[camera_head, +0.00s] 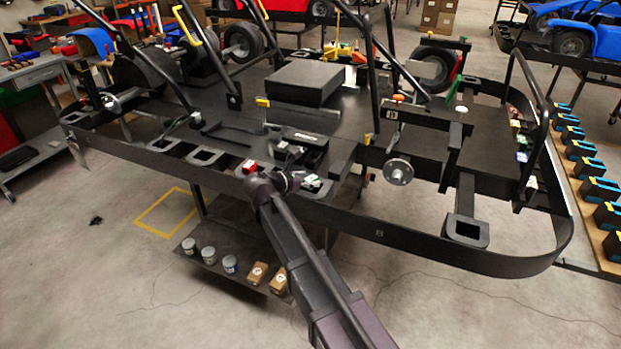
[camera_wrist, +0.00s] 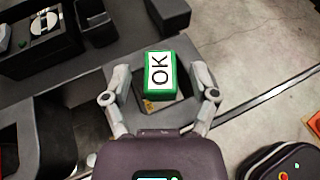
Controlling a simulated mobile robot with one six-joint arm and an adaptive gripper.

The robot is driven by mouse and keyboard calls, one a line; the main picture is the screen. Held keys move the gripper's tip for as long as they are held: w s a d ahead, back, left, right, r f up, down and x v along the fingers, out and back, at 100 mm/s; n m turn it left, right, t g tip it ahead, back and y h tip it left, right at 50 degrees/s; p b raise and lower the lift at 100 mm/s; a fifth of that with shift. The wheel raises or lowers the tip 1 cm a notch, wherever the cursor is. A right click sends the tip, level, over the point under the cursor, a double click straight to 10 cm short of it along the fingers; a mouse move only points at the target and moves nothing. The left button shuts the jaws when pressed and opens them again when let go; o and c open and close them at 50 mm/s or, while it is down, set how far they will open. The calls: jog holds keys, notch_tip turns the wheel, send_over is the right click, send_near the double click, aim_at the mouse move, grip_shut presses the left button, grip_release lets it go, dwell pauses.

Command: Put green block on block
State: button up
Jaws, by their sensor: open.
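The green block (camera_wrist: 160,74) has a white top lettered "OK". In the wrist view it sits on or over a dark square recess (camera_wrist: 181,104) in a grey bracket; what bears it is partly hidden. My gripper (camera_wrist: 160,80) is open, with one finger on each side of the block and visible gaps between. In the head view my gripper (camera_head: 281,182) is at the kart's near edge, beside a small white-and-green piece (camera_head: 311,182), which seems to be this block. I cannot tell which other block the task means.
A small red block (camera_head: 249,166) sits left of my gripper on the black kart frame (camera_head: 400,237). Several small coloured blocks (camera_head: 521,157) lie at the frame's right end. Jars (camera_head: 230,264) and boxes (camera_head: 257,272) stand on a low shelf.

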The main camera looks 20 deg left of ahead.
jog(key=p+v, duration=0.4)
jog(key=v, duration=0.7)
jog(key=shift+f, duration=0.1)
dwell(0.5)
